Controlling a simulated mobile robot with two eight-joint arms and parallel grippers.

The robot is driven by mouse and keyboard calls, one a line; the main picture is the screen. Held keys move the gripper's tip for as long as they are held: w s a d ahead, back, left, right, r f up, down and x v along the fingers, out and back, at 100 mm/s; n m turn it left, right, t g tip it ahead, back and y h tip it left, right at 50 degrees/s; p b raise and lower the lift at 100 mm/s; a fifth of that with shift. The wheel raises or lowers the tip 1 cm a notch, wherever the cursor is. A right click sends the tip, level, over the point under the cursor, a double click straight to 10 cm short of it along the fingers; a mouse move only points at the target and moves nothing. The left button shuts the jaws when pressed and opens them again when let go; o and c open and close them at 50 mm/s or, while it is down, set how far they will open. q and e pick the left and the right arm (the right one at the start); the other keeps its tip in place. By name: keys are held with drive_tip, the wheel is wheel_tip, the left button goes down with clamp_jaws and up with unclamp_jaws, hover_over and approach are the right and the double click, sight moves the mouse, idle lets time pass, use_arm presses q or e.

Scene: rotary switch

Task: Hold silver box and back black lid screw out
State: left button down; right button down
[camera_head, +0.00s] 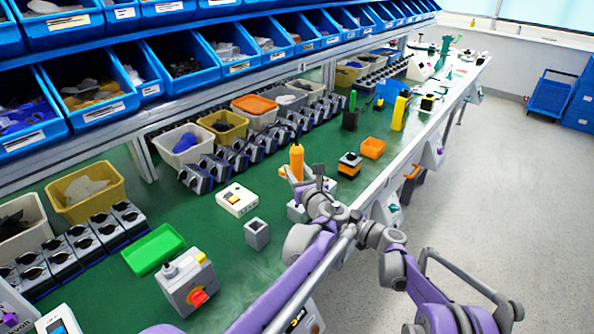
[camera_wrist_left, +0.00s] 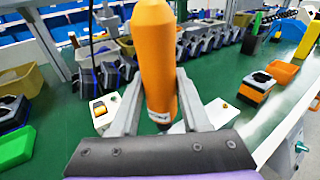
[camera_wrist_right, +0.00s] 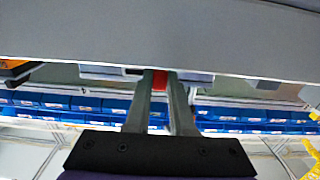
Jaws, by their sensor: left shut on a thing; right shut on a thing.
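My left gripper (camera_head: 302,181) is shut on an orange screwdriver (camera_head: 296,160). The left wrist view shows the thick orange handle (camera_wrist_left: 157,55) between both fingers, its dark tip end towards the wrist. A pale grey box (camera_head: 297,211), partly hidden by my left gripper, sits on the green bench just below it. I cannot tell whether it is the silver box, and no black lid shows clearly. My right gripper (camera_wrist_right: 160,95) is shut; a small red part (camera_wrist_right: 159,80) shows at its fingers beneath a broad grey surface. What the red part belongs to is hidden.
A grey switch box (camera_head: 186,284) with a red knob, a green tray (camera_head: 153,249), a small grey box (camera_head: 256,233) and a white box (camera_head: 237,200) stand on the bench. An orange bin (camera_head: 373,148) is beyond. Blue bins (camera_head: 187,65) line the shelf above.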

sight(299, 163)
use_arm(q)
drive_tip(key=shift+f, duration=0.55)
idle(0.6)
drive_tip(key=shift+d+r, duration=0.1)
drive_tip(key=shift+r, duration=0.05)
idle(2.9)
drive_tip(key=shift+r, duration=2.25)
drive_tip(key=shift+f, duration=0.1)
drive_tip(key=shift+f, duration=1.45)
drive_tip(key=c, duration=1.1)
unclamp_jaws()
clamp_jaws()
